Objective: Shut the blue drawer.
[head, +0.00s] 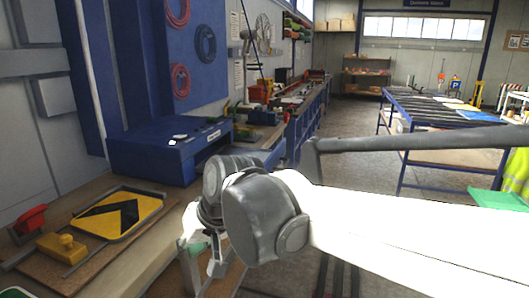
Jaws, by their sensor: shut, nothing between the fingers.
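A blue box-shaped unit (150,155) stands on the workbench at left in the head view, against a tall blue panel. Its front has a small pale label and a dark opening below it. My arm hides part of the bench front.
A yellow and black arrow sign (118,214), a yellow block (62,248) and a red tool (29,220) lie on the near bench. A blue-framed table (402,118) with a dark top stands at the right. Open floor lies between bench and table.

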